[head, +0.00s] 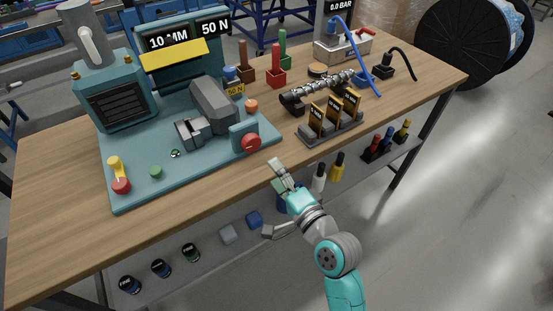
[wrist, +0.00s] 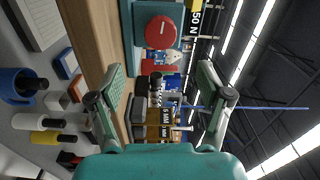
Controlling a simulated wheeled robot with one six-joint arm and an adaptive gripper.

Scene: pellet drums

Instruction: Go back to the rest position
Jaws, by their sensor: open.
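My gripper (head: 271,199) is at the front edge of the wooden workbench (head: 60,217), outside it. One finger shows beside the bench edge and the other lower, by the under-shelf. In the wrist view my gripper (wrist: 158,78) has its two fingers spread wide apart with nothing between them. Beyond the fingers, that view shows the bench side-on, with the red knob (wrist: 160,32) of the teal machine. My arm reaches up from the bottom of the head view.
The teal machine (head: 190,160) fills the bench's left part. A rack with dark-and-orange pieces (head: 332,129) stands right of it, near the front edge. The under-shelf (head: 190,273) holds bottles and blocks close to my gripper. Open floor (head: 460,230) lies to the right.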

